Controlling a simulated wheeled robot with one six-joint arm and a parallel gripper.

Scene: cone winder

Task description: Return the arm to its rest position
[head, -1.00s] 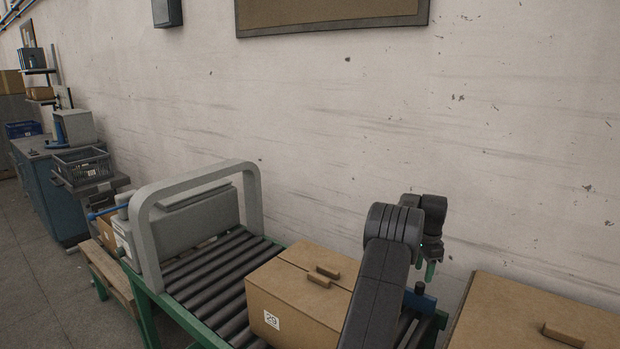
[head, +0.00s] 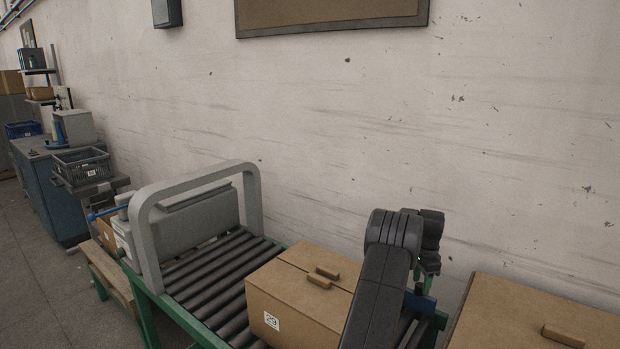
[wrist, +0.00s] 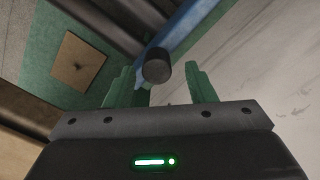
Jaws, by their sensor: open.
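My gripper (wrist: 157,90) is open in the wrist view, its two green fingers spread apart. A dark round knob-like end (wrist: 157,65) on a blue bar (wrist: 185,35) shows between and beyond the fingers; I cannot tell how far it is from them. In the head view my arm rises from the bottom edge and bends over at the top. My gripper (head: 424,282) hangs down there, mostly hidden behind my arm, beside a blue part (head: 420,301) at the right end of the roller conveyor.
A carton labelled 29 (head: 300,295) sits on the roller conveyor (head: 215,275), just left of my arm. Another carton (head: 535,315) stands close on the right. A grey arch (head: 195,190) spans the conveyor. The wall is behind; open floor (head: 45,290) lies at left.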

